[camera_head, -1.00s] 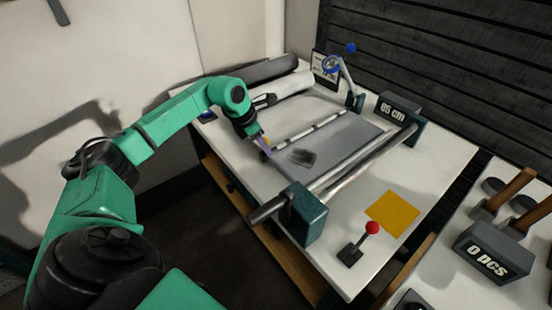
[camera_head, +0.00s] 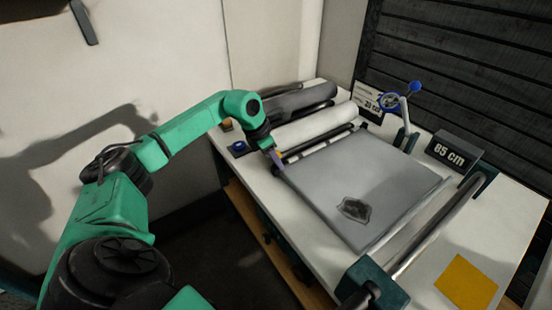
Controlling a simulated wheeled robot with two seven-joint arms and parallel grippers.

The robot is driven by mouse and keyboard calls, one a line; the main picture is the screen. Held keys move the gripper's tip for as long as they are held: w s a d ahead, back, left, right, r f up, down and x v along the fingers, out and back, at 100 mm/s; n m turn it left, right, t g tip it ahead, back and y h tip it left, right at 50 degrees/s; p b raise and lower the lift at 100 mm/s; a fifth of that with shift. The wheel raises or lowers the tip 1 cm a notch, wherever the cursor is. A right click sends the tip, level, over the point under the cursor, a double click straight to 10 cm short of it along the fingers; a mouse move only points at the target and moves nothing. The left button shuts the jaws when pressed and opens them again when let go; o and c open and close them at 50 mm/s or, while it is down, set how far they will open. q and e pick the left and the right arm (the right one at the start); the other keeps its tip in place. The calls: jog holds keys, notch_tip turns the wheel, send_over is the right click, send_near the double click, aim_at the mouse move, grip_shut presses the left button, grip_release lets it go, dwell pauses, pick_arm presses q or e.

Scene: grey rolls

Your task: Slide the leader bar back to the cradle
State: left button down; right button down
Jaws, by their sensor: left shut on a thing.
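The leader bar (camera_head: 320,143) is a thin pale bar with dark bands, lying across the table just in front of the white roll (camera_head: 312,127). My left gripper (camera_head: 277,160) is at the bar's left end and is shut on it; the fingertips are small and partly hidden. A dark bar, possibly the cradle (camera_head: 342,131), lies between the leader bar and the white roll; I cannot tell whether they touch. A flat grey sheet (camera_head: 370,170) lies in front of the leader bar, with a dark irregular patch (camera_head: 353,209) on it. My right gripper is not in view.
A dark grey roll (camera_head: 300,98) lies behind the white one. A blue-knobbed lever (camera_head: 404,125) and an "85 cm" display (camera_head: 455,152) stand at right. A metal roller (camera_head: 440,225) with a teal block (camera_head: 372,284) crosses the front. A yellow square (camera_head: 466,283) lies at lower right.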

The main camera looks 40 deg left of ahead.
pick_arm(q)
jog(key=shift+w+a+r, duration=0.1)
jog(key=shift+a+r, duration=0.1)
jog(key=c, duration=0.8)
grip_release()
jog(key=v, duration=1.4)
jog(key=shift+r+b, duration=0.2)
jog(key=shift+b, duration=0.15)
